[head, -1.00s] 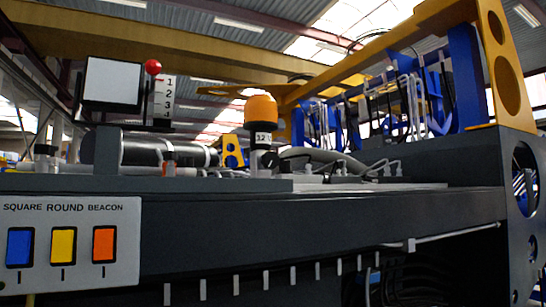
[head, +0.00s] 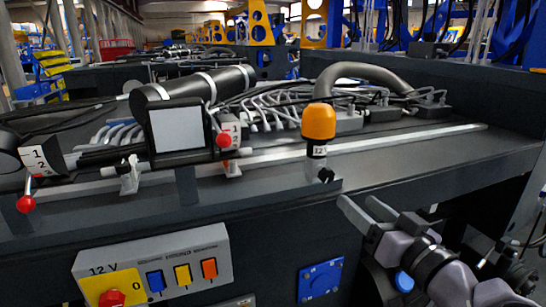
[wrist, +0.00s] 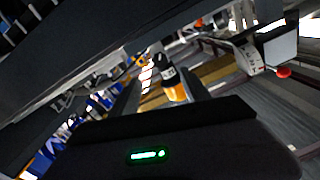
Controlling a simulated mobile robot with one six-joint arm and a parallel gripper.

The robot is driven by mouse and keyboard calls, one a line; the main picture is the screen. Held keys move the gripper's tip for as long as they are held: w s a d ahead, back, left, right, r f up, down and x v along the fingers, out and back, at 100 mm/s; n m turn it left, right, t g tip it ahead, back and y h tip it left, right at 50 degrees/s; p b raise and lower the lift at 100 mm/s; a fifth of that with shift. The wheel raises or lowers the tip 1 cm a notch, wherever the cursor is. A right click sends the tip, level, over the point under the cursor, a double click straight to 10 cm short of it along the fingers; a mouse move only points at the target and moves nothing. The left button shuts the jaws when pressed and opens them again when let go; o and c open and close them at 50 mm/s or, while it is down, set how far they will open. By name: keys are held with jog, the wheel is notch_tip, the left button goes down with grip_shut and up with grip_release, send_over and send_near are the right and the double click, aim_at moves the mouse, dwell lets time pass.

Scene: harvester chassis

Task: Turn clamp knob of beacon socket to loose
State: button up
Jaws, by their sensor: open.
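The beacon (head: 319,122) has an orange cap on a dark body with a white 12 V label. The small black clamp knob (head: 326,176) sits low on the socket's front right side. The wrist view shows the beacon (wrist: 174,88) upside down; the knob's setting is too small to read. My gripper (head: 361,205) is open and empty, to the right of and below the knob, in front of the chassis edge and apart from it.
A white panel in a black frame (head: 179,129) and red-knobbed levers (head: 223,140) stand left of the beacon. A thick grey hose (head: 365,70) arches behind it. A switch panel (head: 160,265) and a blue socket plate (head: 321,280) are on the front face.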

aim_at(328, 178)
jog(key=p+x, duration=0.2)
jog(key=x, duration=1.1)
jog(key=shift+w+a+f, duration=0.1)
jog(key=shift+w+f, duration=0.05)
grip_shut()
